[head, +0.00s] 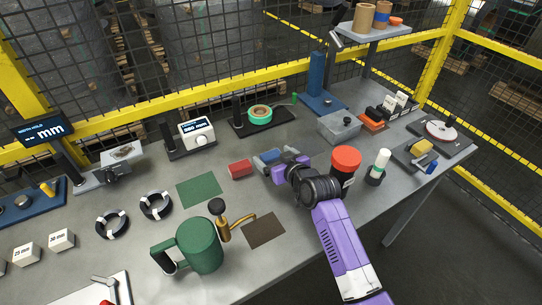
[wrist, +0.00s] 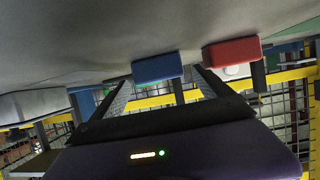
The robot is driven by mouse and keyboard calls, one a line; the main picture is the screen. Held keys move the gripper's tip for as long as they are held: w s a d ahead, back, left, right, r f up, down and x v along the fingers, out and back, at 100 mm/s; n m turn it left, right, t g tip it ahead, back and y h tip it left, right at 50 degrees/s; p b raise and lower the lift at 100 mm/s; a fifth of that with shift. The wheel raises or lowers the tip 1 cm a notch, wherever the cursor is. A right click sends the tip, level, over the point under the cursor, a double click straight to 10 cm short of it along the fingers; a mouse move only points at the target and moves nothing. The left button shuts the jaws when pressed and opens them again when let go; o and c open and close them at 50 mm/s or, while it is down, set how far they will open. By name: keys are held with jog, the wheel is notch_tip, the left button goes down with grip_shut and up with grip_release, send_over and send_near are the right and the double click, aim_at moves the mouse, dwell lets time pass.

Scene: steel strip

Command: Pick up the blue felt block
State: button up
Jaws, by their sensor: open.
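The blue felt block (wrist: 157,68) is in front of my gripper in the wrist view, between the lines of the two fingers, on the grey steel bench. In the head view the blue block (head: 269,156) is partly hidden by my gripper (head: 268,165), which is low over the bench beside it. My gripper also shows in the wrist view (wrist: 160,85), with its dark fingers spread and nothing held. I cannot tell whether the fingertips reach past the block's near face.
A red block (head: 240,169) lies close to the left of the blue one; it shows at right in the wrist view (wrist: 232,52). A green mat (head: 199,189) lies left. A red-topped cylinder (head: 346,161) stands close by my arm. A green mug (head: 200,245) is nearer.

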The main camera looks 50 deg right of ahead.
jog(key=shift+x, duration=1.05)
jog(key=c, duration=1.4)
jog(key=shift+r, duration=0.1)
